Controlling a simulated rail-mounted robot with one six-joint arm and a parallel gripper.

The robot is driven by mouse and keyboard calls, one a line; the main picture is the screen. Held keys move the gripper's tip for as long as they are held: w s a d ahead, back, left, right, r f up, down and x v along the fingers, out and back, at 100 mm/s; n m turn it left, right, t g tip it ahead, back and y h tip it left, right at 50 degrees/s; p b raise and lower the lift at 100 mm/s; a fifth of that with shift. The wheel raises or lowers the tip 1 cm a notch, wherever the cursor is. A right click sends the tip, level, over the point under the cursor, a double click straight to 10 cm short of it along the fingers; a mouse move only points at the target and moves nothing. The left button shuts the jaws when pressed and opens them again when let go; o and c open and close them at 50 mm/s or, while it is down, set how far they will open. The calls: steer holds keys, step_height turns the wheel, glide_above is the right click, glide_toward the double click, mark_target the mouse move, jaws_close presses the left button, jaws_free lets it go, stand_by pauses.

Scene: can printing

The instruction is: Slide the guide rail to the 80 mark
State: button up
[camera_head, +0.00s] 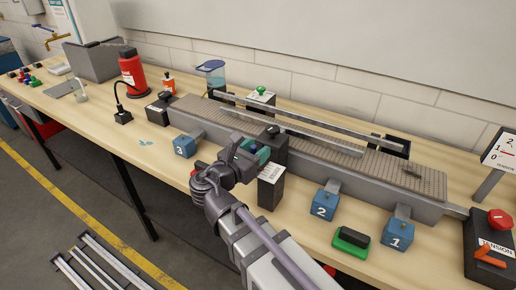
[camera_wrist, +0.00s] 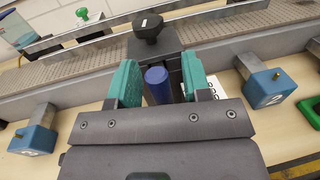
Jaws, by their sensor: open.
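The guide rail (camera_head: 290,127) is a long metal bar above the grey conveyor; it also shows in the wrist view (camera_wrist: 60,47). A dark block with a black knob (camera_wrist: 148,25) stands beside the belt; the knob also shows in the head view (camera_head: 271,130). My gripper (camera_head: 250,152) is at the front of this block. In the wrist view, its teal fingers (camera_wrist: 160,82) are open on either side of a blue cylinder (camera_wrist: 157,86), with gaps visible. A white scale card (camera_head: 271,172) sits on the dark box; its marks are unreadable and my finger partly hides it in the wrist view.
Blue boxes numbered 3 (camera_head: 184,147), 2 (camera_head: 323,205) and 1 (camera_head: 398,232) line the conveyor's front. A green-based black pad (camera_head: 351,241) lies between boxes 2 and 1. The tension box (camera_head: 489,243) is at right. A red bottle (camera_head: 132,72) stands at the back left.

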steer(key=v, duration=1)
